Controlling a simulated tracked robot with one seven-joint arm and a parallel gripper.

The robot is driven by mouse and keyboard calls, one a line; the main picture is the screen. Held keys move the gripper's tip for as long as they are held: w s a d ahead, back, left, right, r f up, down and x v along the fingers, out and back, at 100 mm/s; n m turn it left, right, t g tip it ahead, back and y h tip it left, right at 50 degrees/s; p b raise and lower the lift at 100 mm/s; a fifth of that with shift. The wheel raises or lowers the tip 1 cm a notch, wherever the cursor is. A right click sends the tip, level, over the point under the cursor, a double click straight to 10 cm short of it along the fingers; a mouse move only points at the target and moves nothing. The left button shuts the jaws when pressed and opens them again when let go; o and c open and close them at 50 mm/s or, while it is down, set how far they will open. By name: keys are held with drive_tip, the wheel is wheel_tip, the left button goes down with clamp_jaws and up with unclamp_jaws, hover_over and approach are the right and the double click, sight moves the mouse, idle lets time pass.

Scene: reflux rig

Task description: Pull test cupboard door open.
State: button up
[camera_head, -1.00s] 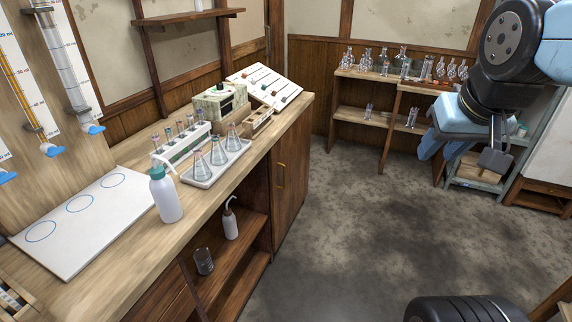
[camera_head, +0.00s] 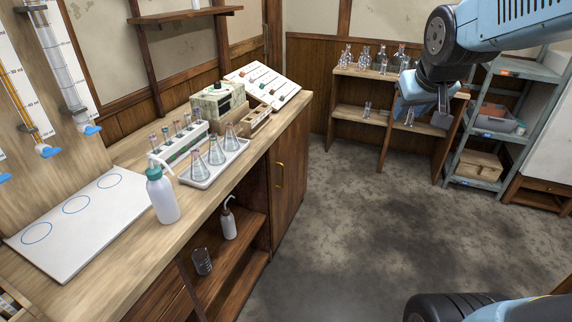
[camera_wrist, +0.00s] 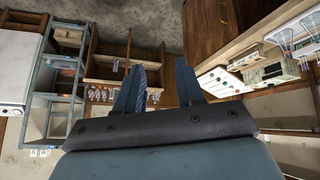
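The cupboard door (camera_head: 291,150) is a brown wooden panel at the far end of the bench's front. It looks shut. Its upright brass handle (camera_head: 279,175) is near the door's left edge. My gripper (camera_head: 426,112) hangs in the air to the right of the door, well apart from it, in front of the back shelves. In the wrist view, the two blue fingers of my gripper (camera_wrist: 160,76) are spread with nothing between them. A brown wooden panel (camera_wrist: 207,42), apparently the cupboard door, shows beyond the right finger there.
The bench top (camera_head: 125,235) holds a white wash bottle (camera_head: 162,195) and a tray of flasks (camera_head: 214,162). Open shelving with a bottle (camera_head: 229,222) and a beaker (camera_head: 202,261) lies left of the door. A grey-blue rack (camera_head: 500,125) stands back right. Floor before the door is clear.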

drive_tip(key=w+a+f+n+t+y, duration=0.15)
drive_tip(key=w+f, duration=0.25)
drive_tip(key=w, duration=0.4)
drive_tip(key=w+a+f+n, duration=0.15)
drive_tip(key=w+f, duration=0.25)
drive_tip(key=w, duration=0.5)
drive_tip(key=w+a+f+n+t+y, duration=0.1)
drive_tip(key=w+a+f, duration=0.2)
drive_tip(key=w, duration=0.5)
drive_tip(key=w+a+f+n+t+y, duration=0.1)
drive_tip(key=w+a+f+y, duration=0.35)
drive_tip(key=f, duration=0.75)
drive_tip(key=w+a+f+n+t+y, duration=0.15)
drive_tip(key=w+a+f, duration=0.45)
drive_tip(key=f, duration=0.6)
drive_tip(key=s+a+f+t+y, duration=0.1)
drive_tip(key=a+f, duration=0.1)
drive_tip(key=f, duration=0.6)
drive_tip(key=s+a+f+t+y, duration=0.1)
drive_tip(key=s+a+f+y, duration=0.1)
drive_tip(key=f, duration=0.6)
drive_tip(key=x, duration=1.4)
drive_tip(key=shift+w+d+r+m, duration=0.15)
drive_tip(key=shift+d+m, duration=0.05)
drive_tip(key=shift+m, duration=0.15)
drive_tip(key=shift+c, duration=0.4)
clamp_jaws()
